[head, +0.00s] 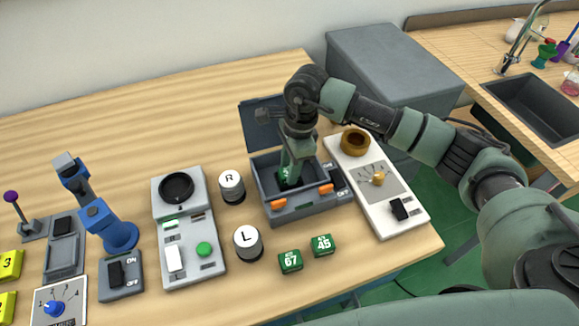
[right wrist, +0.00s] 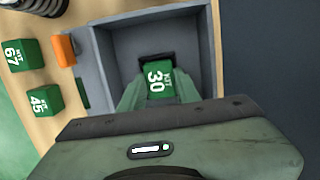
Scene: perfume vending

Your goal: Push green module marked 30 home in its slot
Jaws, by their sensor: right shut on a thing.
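The green module marked 30 (right wrist: 160,82) is inside the open grey box in the right wrist view, at a dark slot (right wrist: 156,57) in the box floor. My right gripper (right wrist: 158,92) is shut on this module, with a finger on each side of it. In the head view my right gripper (head: 290,172) reaches down into the grey box (head: 290,210) from above. The module is mostly hidden there by the fingers. I cannot tell how deep it sits in the slot. My left gripper is not in view.
The box lid (head: 262,122) stands open at the back. Green modules 67 (head: 290,261) and 45 (head: 323,245) lie in front of the box. Knobs R (head: 231,186) and L (head: 247,243) stand to its left. A white dial panel (head: 380,190) is close on the right.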

